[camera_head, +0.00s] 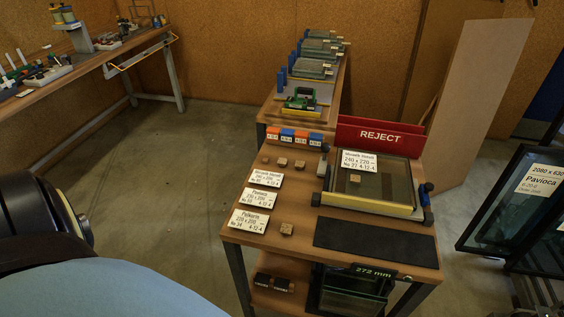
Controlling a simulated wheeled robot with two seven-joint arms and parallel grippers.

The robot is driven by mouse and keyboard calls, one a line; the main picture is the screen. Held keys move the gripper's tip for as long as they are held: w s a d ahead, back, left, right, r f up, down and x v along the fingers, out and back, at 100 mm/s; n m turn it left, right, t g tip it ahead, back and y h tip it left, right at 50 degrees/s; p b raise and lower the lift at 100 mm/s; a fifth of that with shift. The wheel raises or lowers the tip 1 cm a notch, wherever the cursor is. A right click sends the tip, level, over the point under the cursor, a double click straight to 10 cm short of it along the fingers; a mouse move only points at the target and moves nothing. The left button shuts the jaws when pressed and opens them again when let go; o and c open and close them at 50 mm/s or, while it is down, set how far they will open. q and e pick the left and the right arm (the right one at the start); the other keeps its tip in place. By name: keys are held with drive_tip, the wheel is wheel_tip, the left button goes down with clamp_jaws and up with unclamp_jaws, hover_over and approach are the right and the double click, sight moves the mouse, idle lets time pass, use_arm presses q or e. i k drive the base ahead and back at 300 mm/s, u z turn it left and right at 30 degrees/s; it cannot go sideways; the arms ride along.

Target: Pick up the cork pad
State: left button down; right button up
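Several small tan blocks that look like cork pads show in the camera_head view. One cork pad (286,229) sits near the front of the wooden table, right of the lowest white label. Another cork pad (276,197) lies further back, beside the labels. A few more small pads (282,162) lie in a row behind the labels. One cork pad (355,179) lies on the glass in the yellow-edged tray, below a white label. Which pad the task means, I cannot tell. Neither gripper is in view.
A red REJECT sign (380,136) stands behind the yellow-edged tray (366,207). A dark mat (375,243) lies at the table's front (310,250). Dark framed panes (505,205) stand at the right. A workbench (100,57) is at the back left. The floor between is clear.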

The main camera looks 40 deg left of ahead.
sight(281, 161)
drive_tip(key=u, duration=1.3)
drive_tip(key=k, duration=0.3)
drive_tip(key=u, duration=0.6)
